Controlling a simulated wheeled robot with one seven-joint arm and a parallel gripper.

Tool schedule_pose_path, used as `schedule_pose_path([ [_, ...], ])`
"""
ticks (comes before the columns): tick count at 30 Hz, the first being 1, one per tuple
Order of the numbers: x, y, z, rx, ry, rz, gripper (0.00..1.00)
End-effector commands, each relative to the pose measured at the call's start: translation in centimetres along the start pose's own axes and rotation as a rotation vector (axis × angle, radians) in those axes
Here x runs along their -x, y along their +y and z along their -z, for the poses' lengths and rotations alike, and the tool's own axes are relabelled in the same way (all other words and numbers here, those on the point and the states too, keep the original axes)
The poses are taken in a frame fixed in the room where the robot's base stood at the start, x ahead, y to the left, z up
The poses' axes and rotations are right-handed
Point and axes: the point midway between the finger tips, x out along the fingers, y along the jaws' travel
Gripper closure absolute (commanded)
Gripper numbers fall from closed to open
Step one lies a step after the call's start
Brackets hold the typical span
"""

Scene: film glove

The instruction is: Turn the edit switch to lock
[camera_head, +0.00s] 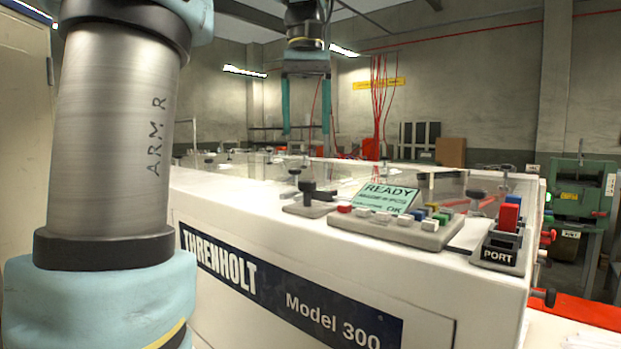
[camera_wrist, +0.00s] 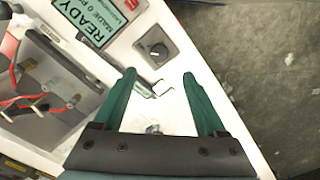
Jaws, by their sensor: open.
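A dark round knob on a dark square plate, which looks like the edit switch (camera_wrist: 155,49), shows in the wrist view. A small light mark shows on its face; its label and setting cannot be read. My gripper (camera_wrist: 158,74) is open and empty, with two teal fingers. In the wrist picture the knob lies just above the gap between the fingertips, and nothing is touching it. In the head view my gripper (camera_head: 309,135) hangs with its fingers down, beyond the control panel. I cannot surely pick out the switch in that view.
A green READY display (camera_head: 387,196) stands behind coloured buttons (camera_head: 402,222) on the white machine (camera_head: 200,205). A black knob on a stalk (camera_head: 307,190) stands left of it, and a PORT box (camera_head: 499,249) at right. Thin red cables (camera_head: 379,95) hang behind.

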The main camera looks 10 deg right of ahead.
Motion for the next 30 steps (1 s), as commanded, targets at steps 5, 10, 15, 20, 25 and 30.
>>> schedule_pose_path([
  [5,-0.3,0.1,-0.3,0.002,-0.004,0.001,0.26],
  [10,-3.0,0.1,-0.4,0.001,-0.006,0.002,0.26],
  [15,-6.2,0.0,-0.3,0.002,-0.006,0.002,0.26],
  [20,-8.6,0.1,-0.4,0.001,-0.006,0.002,0.26],
  [25,-10.0,0.1,-0.3,0.001,-0.003,0.001,0.26],
  [30,-10.3,0.1,-0.3,0.001,-0.003,0.001,0.26],
])
